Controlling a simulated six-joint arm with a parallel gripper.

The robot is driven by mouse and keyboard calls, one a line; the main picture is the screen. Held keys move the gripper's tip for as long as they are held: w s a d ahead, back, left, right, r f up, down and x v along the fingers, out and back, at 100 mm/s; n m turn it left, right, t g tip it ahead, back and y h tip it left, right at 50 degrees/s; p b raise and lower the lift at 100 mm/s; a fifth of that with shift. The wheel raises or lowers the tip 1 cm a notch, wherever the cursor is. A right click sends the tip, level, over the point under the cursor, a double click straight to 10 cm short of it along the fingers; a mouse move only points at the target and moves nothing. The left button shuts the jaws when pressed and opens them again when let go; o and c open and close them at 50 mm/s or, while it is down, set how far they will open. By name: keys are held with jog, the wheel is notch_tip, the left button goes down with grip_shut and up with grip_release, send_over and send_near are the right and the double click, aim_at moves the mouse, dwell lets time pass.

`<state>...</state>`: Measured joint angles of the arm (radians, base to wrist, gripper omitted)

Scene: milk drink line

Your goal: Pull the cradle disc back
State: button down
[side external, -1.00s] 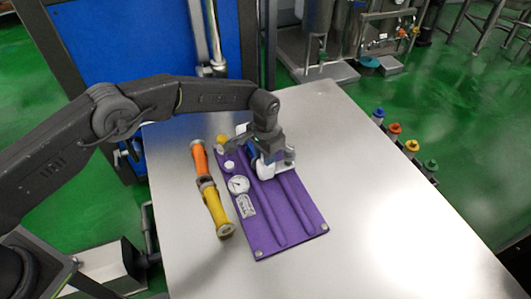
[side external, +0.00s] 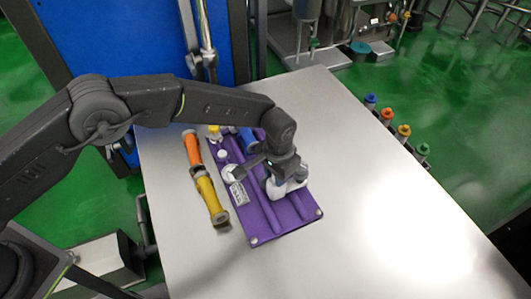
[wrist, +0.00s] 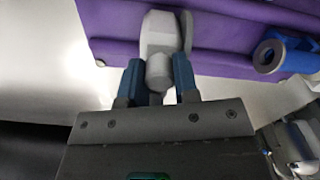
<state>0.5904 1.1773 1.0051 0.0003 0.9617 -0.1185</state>
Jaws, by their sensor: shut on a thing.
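The purple panel (side external: 295,220) lies on the steel table with raised rails along its length. My gripper (wrist: 158,80) is shut on the round grey knob of a light grey piece, which I take to be the cradle disc (wrist: 163,32). The piece shows white below my gripper in the side view (side external: 288,188), over the rails, a little toward the panel's near end. A blue cylinder (side external: 248,139) lies at the panel's far end; its grey-rimmed end shows at right in the wrist view (wrist: 268,56). My gripper hides part of the rails.
An orange cylinder (side external: 191,147) and a yellow one (side external: 210,200) lie end to end left of the panel. A gauge (side external: 229,173) and a white knob (side external: 222,155) sit on the panel's left side. Colored-top posts (side external: 404,131) stand beyond the table's right edge. The table's right is clear.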

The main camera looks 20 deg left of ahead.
jog(key=shift+s+d, duration=0.65)
jog(key=shift+d, duration=0.1)
jog(key=c, duration=0.9)
grip_release()
jog(key=shift+o, duration=0.2)
jog(key=shift+r, duration=0.1)
notch_tip(320, 180, up, 14)
